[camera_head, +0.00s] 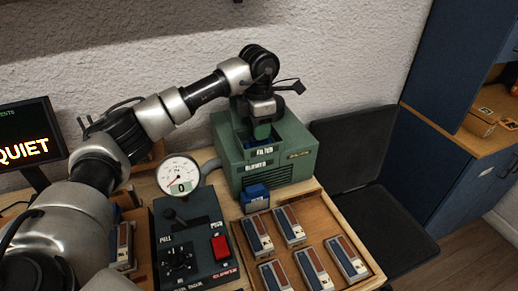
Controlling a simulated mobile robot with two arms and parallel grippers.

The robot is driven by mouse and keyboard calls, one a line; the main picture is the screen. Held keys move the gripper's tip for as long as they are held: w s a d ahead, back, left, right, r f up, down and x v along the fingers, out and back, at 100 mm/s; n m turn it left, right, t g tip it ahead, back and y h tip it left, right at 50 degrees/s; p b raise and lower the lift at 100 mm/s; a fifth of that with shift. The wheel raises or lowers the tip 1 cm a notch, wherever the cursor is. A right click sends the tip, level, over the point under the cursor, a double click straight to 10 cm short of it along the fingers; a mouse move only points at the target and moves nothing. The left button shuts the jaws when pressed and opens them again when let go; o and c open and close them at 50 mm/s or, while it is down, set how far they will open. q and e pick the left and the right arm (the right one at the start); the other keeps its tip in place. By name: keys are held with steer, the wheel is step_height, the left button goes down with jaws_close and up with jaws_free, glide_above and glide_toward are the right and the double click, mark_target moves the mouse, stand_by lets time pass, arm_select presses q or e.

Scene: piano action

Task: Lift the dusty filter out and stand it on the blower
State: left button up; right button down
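The green blower (283,172) stands at the back of the wooden bench, with "FILTER" and "BLOWER" labels on its front. My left gripper (262,118) points down over the recess in the blower's top. A small green piece (262,131) shows right under the gripper, at the recess; it may be the top of the filter, but I cannot tell. The rest of the filter is not visible. The fingers are dark and small here, so I cannot tell whether they are closed on it. My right gripper is not in view.
A round gauge (179,175) and a black control box (190,240) with a red switch stand left of a wooden tray (370,281) of several small blocks. A blue block (255,199) sits before the blower. A black chair (385,228) is at right.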

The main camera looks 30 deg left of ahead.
mark_target(253, 144)
arm_select(q)
steer(key=shift+w+f, duration=0.1)
steer(key=shift+f, duration=1.4)
steer(key=shift+c, duration=0.4)
steer(key=c, duration=0.5)
steer(key=shift+r, duration=0.1)
